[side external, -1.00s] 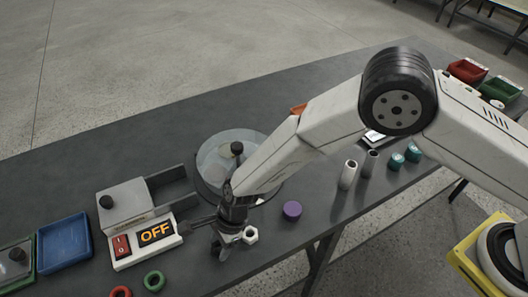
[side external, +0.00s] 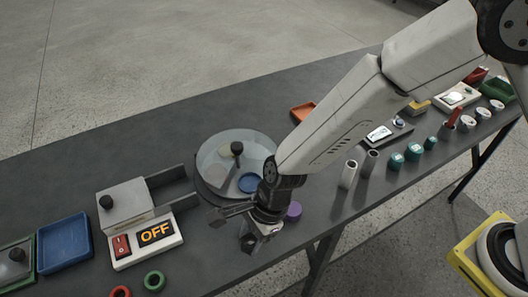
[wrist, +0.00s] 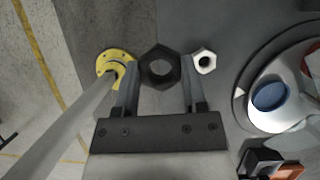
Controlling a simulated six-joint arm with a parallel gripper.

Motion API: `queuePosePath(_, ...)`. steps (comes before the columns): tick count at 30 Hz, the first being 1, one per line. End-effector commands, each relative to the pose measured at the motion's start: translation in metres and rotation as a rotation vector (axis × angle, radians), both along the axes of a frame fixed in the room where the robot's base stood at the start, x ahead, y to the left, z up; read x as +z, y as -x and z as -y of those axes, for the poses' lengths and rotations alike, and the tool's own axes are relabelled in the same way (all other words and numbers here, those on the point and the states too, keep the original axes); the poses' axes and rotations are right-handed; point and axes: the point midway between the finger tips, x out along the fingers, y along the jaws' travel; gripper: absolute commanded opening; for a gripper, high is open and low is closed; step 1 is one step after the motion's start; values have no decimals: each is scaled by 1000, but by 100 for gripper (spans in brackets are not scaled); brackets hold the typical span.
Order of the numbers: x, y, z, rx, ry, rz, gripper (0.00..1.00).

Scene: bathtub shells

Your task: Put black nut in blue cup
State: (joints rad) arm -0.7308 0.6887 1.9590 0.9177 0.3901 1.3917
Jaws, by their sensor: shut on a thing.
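The black nut (wrist: 146,72) is a dark hexagonal ring, held between my two fingers in the wrist view. My gripper (side external: 248,238) is shut on it near the table's front edge in the side view, where I cannot clearly make out the nut. The blue cup (side external: 249,183) shows as a round blue shape in the round clear-topped dish (side external: 213,146), behind and slightly left of my gripper's wrist. The blue cup also shows in the wrist view (wrist: 269,96), to the right of the nut and apart from it.
A white nut (wrist: 204,61) lies just right of the black nut in the wrist view. A dark knob (side external: 237,148) stands over the dish. A purple disc (side external: 293,211) is partly behind my wrist. A switch box reading OFF (side external: 147,240) and a blue tray (side external: 65,242) are at left.

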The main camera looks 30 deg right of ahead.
Motion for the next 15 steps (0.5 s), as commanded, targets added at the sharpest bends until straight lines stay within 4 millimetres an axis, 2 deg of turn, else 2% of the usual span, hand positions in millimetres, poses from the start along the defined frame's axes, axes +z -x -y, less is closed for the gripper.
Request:
queuePosePath(6, 14, 23, 19, -1, 0, 2, 0)
queuePosePath(15, 23, 40, 33, -1, 0, 0, 0)
